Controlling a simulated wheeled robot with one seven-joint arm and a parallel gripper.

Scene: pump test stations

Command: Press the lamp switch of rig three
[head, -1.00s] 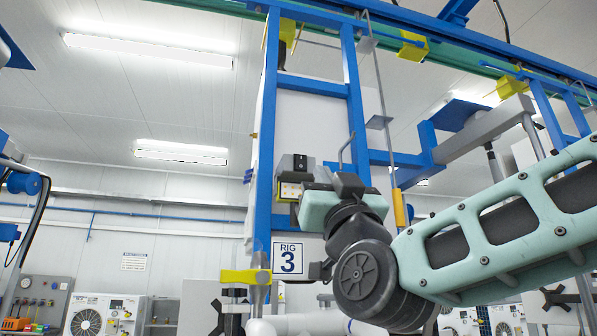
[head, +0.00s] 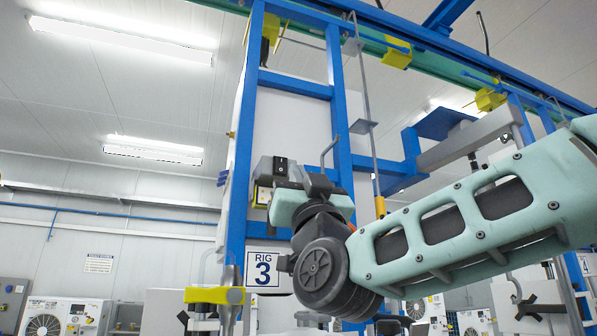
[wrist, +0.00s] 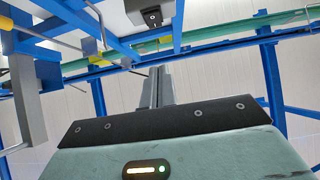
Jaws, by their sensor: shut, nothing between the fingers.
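The lamp switch (head: 281,166) is a black rocker high on rig three, above the sign reading RIG 3 (head: 264,269). In the wrist view the switch (wrist: 152,17) is on a pale box at the top, beyond and above the fingertips. My gripper's grey fingers (wrist: 156,74) are together and hold nothing; they look apart from the switch. In the head view the mint gripper body (head: 298,205) is just below the switch, and I cannot make out the fingertips clearly.
Blue frame posts (head: 238,180) stand close beside the switch. A grey bracket (head: 460,145) and a yellow-tipped rod (head: 379,205) are to the right. A yellow clamp (head: 215,295) is lower left. An overhead rail (wrist: 215,48) crosses the wrist view.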

